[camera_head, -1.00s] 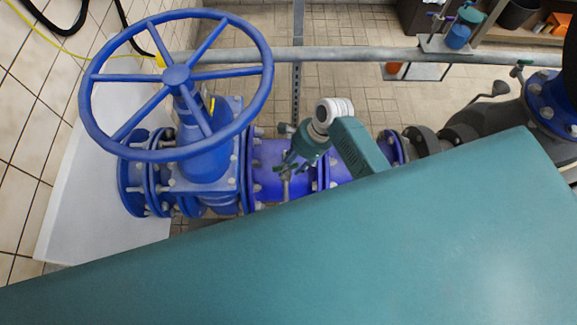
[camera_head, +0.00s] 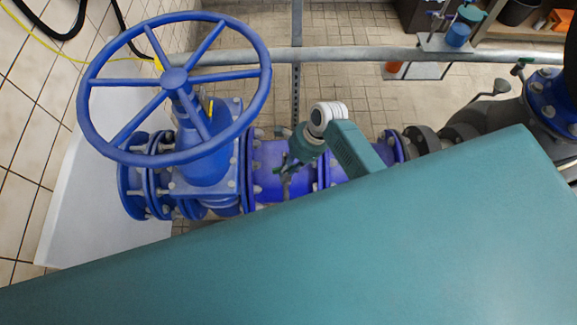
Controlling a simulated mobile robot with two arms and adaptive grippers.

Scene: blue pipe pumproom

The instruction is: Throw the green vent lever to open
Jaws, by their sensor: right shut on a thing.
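My right gripper (camera_head: 287,166) reaches down over the blue pipe (camera_head: 268,160), between the handwheel valve and the pipe's right flanges. It is shut on the green vent lever, at the small vent valve on top of the pipe. The fingers and wrist cover most of the lever, so its exact angle cannot be told. A small metal stem (camera_head: 286,187) shows just below the fingertips. My left gripper is not in view.
A large blue handwheel (camera_head: 174,78) stands on its valve left of my right gripper. A grey horizontal pipe (camera_head: 380,54) runs behind. Dark grey pipework (camera_head: 482,115) is at right. My own teal body hides the lower part of the view.

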